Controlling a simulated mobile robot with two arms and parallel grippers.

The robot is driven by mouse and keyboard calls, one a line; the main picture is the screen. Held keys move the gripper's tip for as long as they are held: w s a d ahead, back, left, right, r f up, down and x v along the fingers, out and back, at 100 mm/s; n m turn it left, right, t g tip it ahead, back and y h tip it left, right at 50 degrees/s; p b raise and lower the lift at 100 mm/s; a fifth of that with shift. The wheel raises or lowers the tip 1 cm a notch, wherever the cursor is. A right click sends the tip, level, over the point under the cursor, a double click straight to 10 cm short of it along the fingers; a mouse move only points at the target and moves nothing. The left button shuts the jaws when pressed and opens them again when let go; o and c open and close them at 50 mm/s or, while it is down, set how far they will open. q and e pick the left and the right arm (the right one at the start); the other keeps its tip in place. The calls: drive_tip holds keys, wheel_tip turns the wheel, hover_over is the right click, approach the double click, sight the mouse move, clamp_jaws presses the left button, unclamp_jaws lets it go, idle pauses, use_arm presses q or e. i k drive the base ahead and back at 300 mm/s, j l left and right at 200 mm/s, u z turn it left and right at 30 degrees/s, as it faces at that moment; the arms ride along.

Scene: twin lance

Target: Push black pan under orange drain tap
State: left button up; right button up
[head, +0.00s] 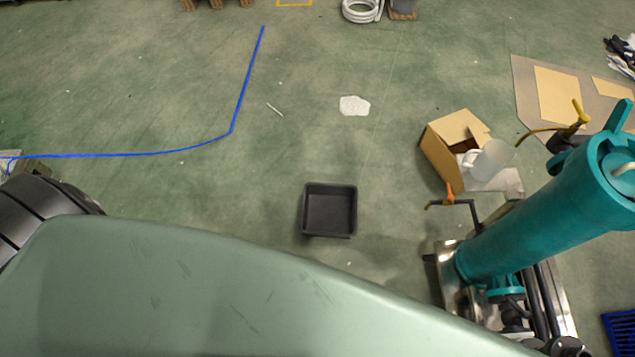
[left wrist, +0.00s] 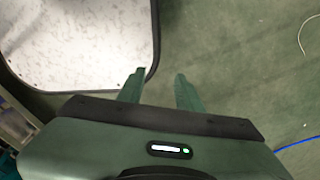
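The black pan (head: 329,210), a square open tray, sits flat on the green floor near the middle of the head view. It looks empty. The orange drain tap (head: 449,190) is to its right, on a thin dark pipe that sticks out from the teal cylinder machine (head: 545,225). The pan is left of the tap, with bare floor between them. My left gripper (left wrist: 160,76) shows in the left wrist view with its two green fingers apart and nothing between them. Neither gripper shows in the head view, and my right gripper is not seen.
An open cardboard box (head: 446,155) with a whitish jug (head: 490,160) stands behind the tap. A white patch (head: 354,105) and blue tape (head: 238,100) lie on the floor. A white speckled panel (left wrist: 80,40) with a dark rim is left of my left gripper.

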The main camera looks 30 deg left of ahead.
sight(328, 210)
drive_tip(key=k+j+u, duration=0.3)
drive_tip(key=j+u, duration=0.15)
drive_tip(key=j, duration=0.15)
drive_tip(key=i+j+z, duration=0.15)
drive_tip(key=i+j, duration=0.25)
drive_tip(key=i, duration=0.2)
drive_tip(key=i+j+z, duration=0.15)
drive_tip(key=i+j, duration=0.35)
drive_tip(key=i, duration=0.1)
